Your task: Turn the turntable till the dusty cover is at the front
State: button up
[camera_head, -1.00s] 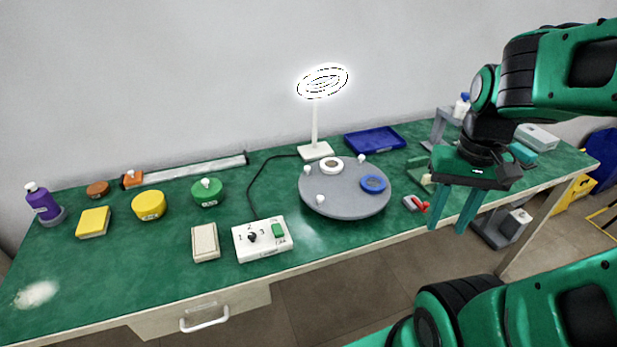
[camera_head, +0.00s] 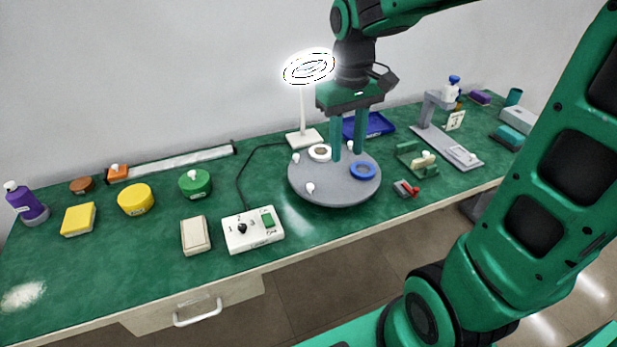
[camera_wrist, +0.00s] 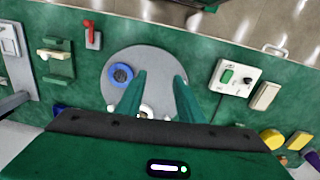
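The grey round turntable (camera_head: 325,192) stands near the front middle of the bench; it also shows in the wrist view (camera_wrist: 155,60). On it a blue ring-shaped cover (camera_head: 363,170) lies at the right and a cream ring-shaped cover (camera_head: 320,152) at the back left. Small white knobs stand around its rim, one at the front left (camera_head: 310,188). I cannot tell dust on either cover. My gripper (camera_head: 347,157) is open and empty, pointing down over the back right of the turntable. In the wrist view its fingers partly hide the disc and the cream cover.
A white switch box (camera_head: 253,232) stands left of the turntable. A lamp (camera_head: 303,115) and a blue tray (camera_head: 375,126) are behind it. A small red-handled clamp (camera_head: 405,189) and a green fixture (camera_head: 415,160) stand at its right. The front left of the bench is mostly clear.

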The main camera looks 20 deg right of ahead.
jog(key=n, duration=0.2)
send_over(310, 185)
notch_tip(310, 185, down, 11)
jog(key=shift+f, duration=0.1)
grip_shut()
